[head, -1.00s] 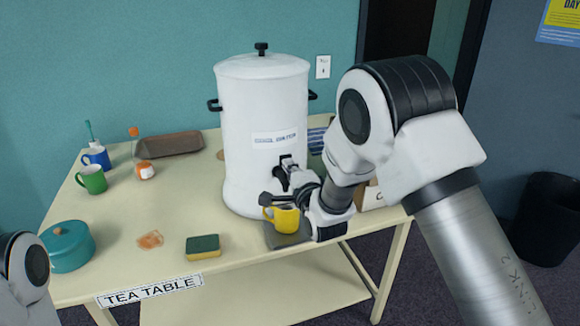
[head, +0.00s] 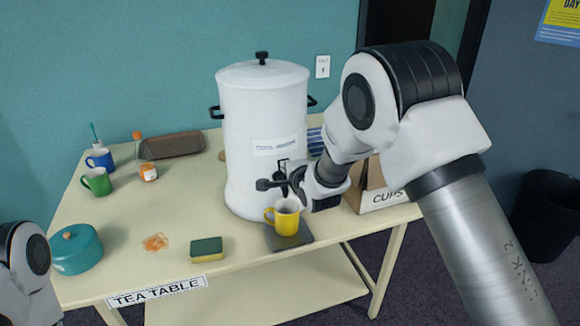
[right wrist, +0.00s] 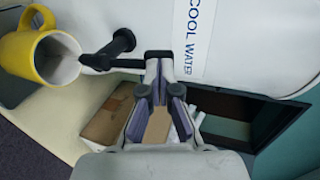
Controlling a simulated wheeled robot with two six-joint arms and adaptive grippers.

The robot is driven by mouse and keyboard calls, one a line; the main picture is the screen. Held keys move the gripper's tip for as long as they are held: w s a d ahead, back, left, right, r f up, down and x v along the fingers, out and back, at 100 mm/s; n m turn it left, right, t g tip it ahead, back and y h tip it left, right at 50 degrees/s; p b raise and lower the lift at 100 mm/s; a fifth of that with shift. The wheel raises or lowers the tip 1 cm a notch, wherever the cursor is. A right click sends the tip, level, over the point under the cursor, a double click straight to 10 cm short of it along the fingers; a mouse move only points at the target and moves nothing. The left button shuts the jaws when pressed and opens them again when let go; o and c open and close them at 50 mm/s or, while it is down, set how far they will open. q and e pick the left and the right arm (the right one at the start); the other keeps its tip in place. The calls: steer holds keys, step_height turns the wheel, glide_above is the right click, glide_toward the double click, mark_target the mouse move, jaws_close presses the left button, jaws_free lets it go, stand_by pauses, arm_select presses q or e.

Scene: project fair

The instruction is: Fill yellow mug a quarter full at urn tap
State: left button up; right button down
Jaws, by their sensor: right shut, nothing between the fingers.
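The yellow mug (head: 287,222) stands upright on a dark grey pad (head: 305,239) in front of the white urn (head: 262,110). It also shows in the right wrist view (right wrist: 42,55). Its inside looks pale there; I cannot tell any water level. My right gripper (head: 294,180) is shut and empty at the tap, beside the urn wall. Whether it touches the tap is unclear. My left gripper is out of view.
A box marked CUPS (head: 382,195) stands right of the urn. The table's left middle is mostly clear.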

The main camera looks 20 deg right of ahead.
steer(key=shift+w, duration=0.6)
steer(key=shift+r, duration=0.1)
stand_by(1.3)
